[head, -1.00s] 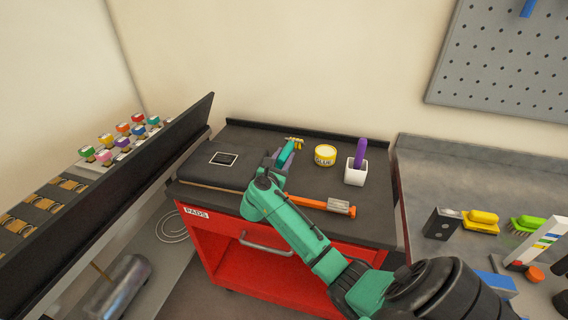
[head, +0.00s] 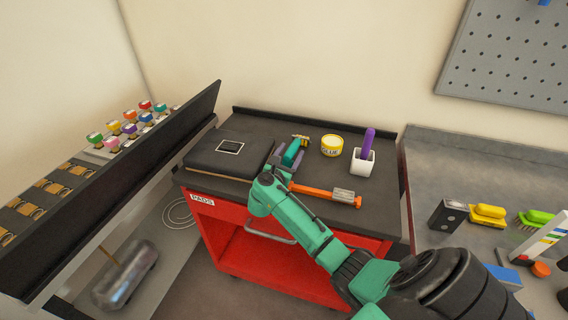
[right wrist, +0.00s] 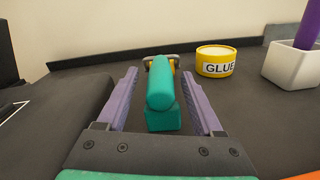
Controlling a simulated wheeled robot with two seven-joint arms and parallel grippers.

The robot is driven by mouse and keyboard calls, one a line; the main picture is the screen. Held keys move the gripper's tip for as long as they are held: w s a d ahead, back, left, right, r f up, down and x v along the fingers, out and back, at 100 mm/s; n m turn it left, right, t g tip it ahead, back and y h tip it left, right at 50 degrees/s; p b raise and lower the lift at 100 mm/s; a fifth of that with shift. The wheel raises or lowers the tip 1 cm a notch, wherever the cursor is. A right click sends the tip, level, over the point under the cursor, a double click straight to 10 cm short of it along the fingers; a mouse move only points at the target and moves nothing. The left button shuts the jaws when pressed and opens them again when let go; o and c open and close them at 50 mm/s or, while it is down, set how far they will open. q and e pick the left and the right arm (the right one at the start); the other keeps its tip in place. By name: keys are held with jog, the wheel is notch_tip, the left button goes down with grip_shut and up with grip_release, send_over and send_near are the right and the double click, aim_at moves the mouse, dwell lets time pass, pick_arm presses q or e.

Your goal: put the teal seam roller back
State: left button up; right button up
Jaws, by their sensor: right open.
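The teal seam roller (head: 291,151) lies on the dark top of the red cart, its brass-coloured head pointing to the back. The right wrist view shows its rounded teal handle (right wrist: 160,90) end-on, with a teal block (right wrist: 163,119) under it; I cannot tell whether the block is part of the roller. My right gripper (head: 288,157) is open, with one purple finger on each side of the handle. In the right wrist view (right wrist: 160,75) gaps show between both fingers and the handle. My left gripper is out of view.
A yellow glue tin (head: 332,145) and a white cup (head: 362,161) with a purple tool stand right of the roller. A black pad (head: 229,154) lies left. An orange-handled tool (head: 325,192) lies near the front edge. A grey bench (head: 430,165) with brushes stands at right.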

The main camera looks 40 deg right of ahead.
jog(key=b+v, duration=0.1)
jog(key=v, duration=0.3)
jog(key=b+v, duration=0.1)
jog(key=v, duration=0.4)
jog(key=b+v, duration=0.2)
jog(key=v, duration=0.3)
jog(key=shift+s+d+f, duration=0.1)
jog(key=shift+f, duration=0.2)
jog(key=shift+s+a+r, duration=0.1)
jog(key=shift+s+a, duration=0.1)
jog(key=shift+a, duration=0.1)
